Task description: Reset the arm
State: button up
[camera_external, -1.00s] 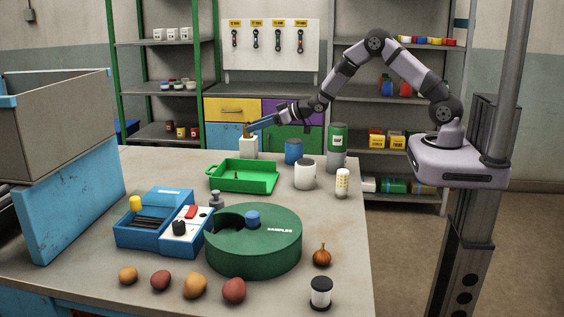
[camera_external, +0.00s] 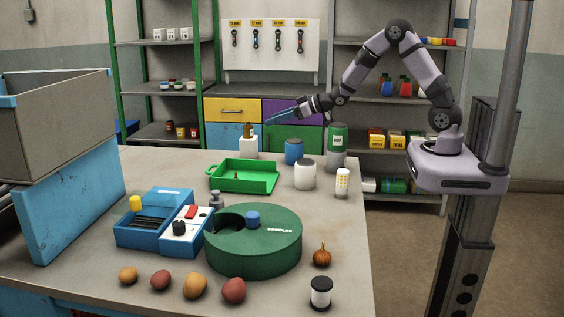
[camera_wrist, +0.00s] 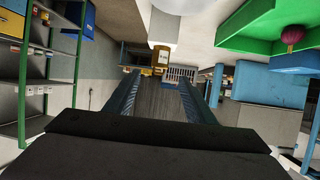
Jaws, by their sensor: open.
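My gripper (camera_external: 270,119) is open and empty, above the back part of the table and pointing left in the external view. Its blue fingers also show in the wrist view (camera_wrist: 164,90), spread apart with nothing held between them. A brown object (camera_external: 248,130) stands upright in a white holder (camera_external: 248,148) at the back of the table. The fingertips are up and to the right of it, apart from it. A brownish-yellow object (camera_wrist: 160,58), likely the same one, shows beyond the fingers in the wrist view.
A green tray (camera_external: 272,186), a blue jar (camera_external: 293,150), a white jar (camera_external: 305,174) and a green-and-grey canister (camera_external: 337,140) stand below the arm. A round green container (camera_external: 253,262) and a blue box (camera_external: 140,238) are nearer the front. Air around the arm looks free.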

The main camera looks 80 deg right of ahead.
jog(key=shift+r, duration=0.15)
jog(key=s+a+r+m+g+p, duration=0.1)
jog(key=s+a+r+g+p, duration=0.15)
jog(key=s, duration=0.35)
jog(key=s+a+r+g+p, duration=0.2)
jog(key=s+g+p, duration=0.15)
jog(key=s, duration=0.25)
jog(key=s+a+r+m+g+p, duration=0.1)
jog(key=s+a+r+g+p, duration=0.1)
jog(key=s+a+r+p, duration=0.3)
jog(key=s+a+f+n+g, duration=0.1)
jog(key=s+a+f+g, duration=0.1)
jog(key=s, duration=0.6)
jog(key=s+a+f+n+g+y, duration=0.1)
jog(key=s+a+f+n+g, duration=0.1)
jog(key=s+a, duration=0.5)
notch_tip(320, 180, down, 2)
jog(key=shift+s+a+f+g, duration=0.1)
jog(key=shift+s+a+g, duration=0.2)
jog(key=shift+s+g, duration=0.6)
